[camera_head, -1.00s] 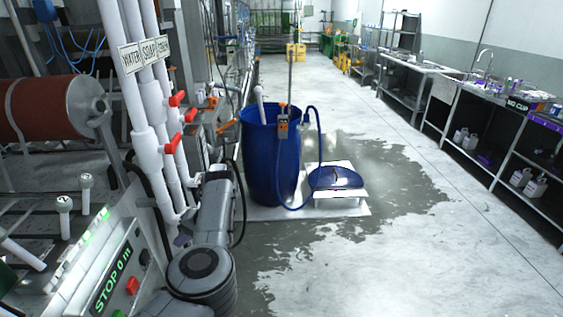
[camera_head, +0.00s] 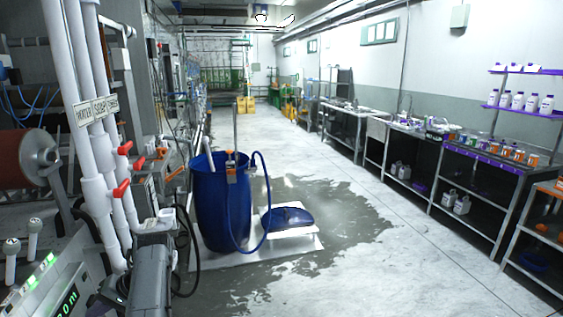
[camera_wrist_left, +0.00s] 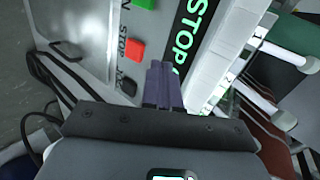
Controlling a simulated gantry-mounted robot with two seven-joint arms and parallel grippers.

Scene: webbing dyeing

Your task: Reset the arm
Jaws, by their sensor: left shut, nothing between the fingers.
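My left arm (camera_head: 150,275) shows at the lower left of the head view, beside the control panel (camera_head: 70,290); I cannot make out its gripper there. In the left wrist view my left gripper (camera_wrist_left: 163,68) is shut and empty. Its dark fingers point at the panel, near a red button (camera_wrist_left: 134,48) and a lit STOP display (camera_wrist_left: 192,30). A green button (camera_wrist_left: 143,4) is at the top edge. I cannot tell the gap between fingertips and panel. My right gripper is not in view.
White vertical pipes (camera_head: 92,140) with red valve handles (camera_head: 122,188) stand near the arm. A blue barrel (camera_head: 222,205) with a hose stands on a white sheet. Steel benches (camera_head: 480,165) line the right side. The wet floor (camera_head: 345,225) between is open.

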